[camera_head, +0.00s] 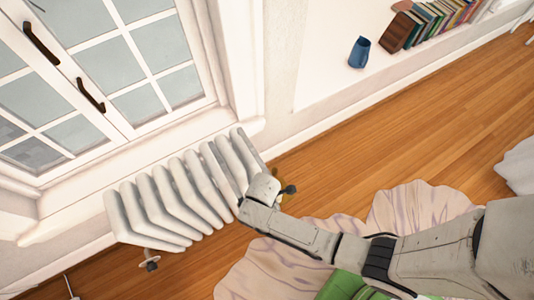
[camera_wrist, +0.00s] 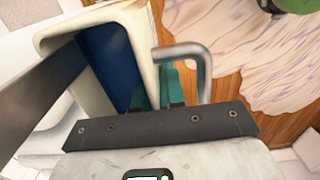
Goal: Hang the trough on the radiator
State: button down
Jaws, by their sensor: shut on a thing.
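The white ribbed radiator (camera_head: 165,205) stands under the window in the head view. In the wrist view, the trough (camera_wrist: 142,40) appears as a cream open box with a blue inside. My gripper (camera_wrist: 171,85), with teal fingers, is shut on the trough's wall. A grey bent bar (camera_wrist: 182,50) shows beside the fingers; I cannot tell if it belongs to the trough. In the head view, my arm's end is at the radiator's right end and hides the fingers and most of the trough. White rounded shapes, probably radiator ribs, lie at the wrist view's lower left. Contact with the radiator cannot be told.
A window (camera_head: 110,65) with a sill is behind the radiator. A blue vase (camera_head: 359,52) and books (camera_head: 440,22) stand on the ledge. Wooden floor (camera_head: 400,125) is clear between.

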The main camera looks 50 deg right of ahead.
jog(key=shift+w+d+b, duration=1.25)
jog(key=shift+w+b, duration=0.45)
jog(key=shift+w, duration=2.2)
notch_tip(320, 180, down, 6)
jog(key=b, duration=0.4)
jog(key=shift+f, duration=0.2)
jog(key=shift+s, duration=0.1)
jog(key=c, duration=1.1)
grip_release()
jog(key=shift+c, duration=0.2)
jog(key=shift+s, duration=0.1)
notch_tip(320, 180, up, 11)
jog(key=p, duration=0.1)
jog(key=shift+f, duration=0.15)
